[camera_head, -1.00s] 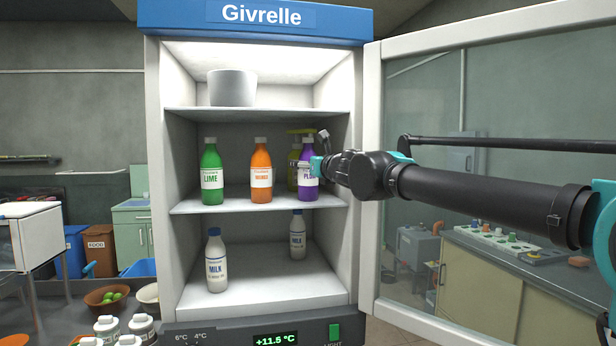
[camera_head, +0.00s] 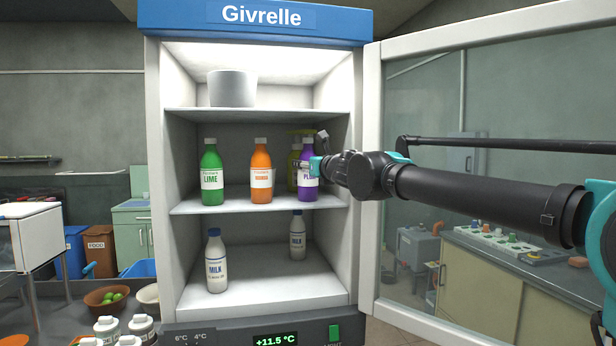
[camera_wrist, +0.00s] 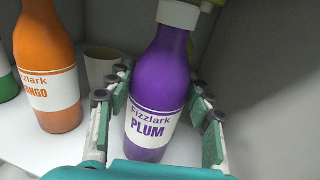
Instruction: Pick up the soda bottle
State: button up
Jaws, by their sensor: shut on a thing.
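The purple plum soda bottle (camera_head: 307,199) stands upright at the right of the fridge's middle shelf (camera_head: 232,204). My gripper (camera_head: 310,167) reaches in from the right and is shut on this bottle. In the wrist view the purple bottle (camera_wrist: 165,70) sits between the teal finger pads of my gripper (camera_wrist: 161,92), at label height. An orange mango bottle (camera_head: 261,158) and a green lime bottle (camera_head: 210,160) stand to its left on the same shelf. The bottle's base is partly hidden in the wrist view.
A grey pot (camera_head: 232,88) is on the top shelf, and two milk bottles (camera_head: 216,262) (camera_head: 298,236) are below. The fridge's right wall and open glass door (camera_head: 372,180) flank my arm.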

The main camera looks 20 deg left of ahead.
aim_at(311, 152)
jog(key=shift+r, duration=0.1)
jog(key=r, duration=0.3)
jog(key=shift+s+d+r, duration=0.2)
jog(key=v, duration=1.7)
jog(key=shift+s+d, duration=0.15)
jog(key=shift+d, duration=0.05)
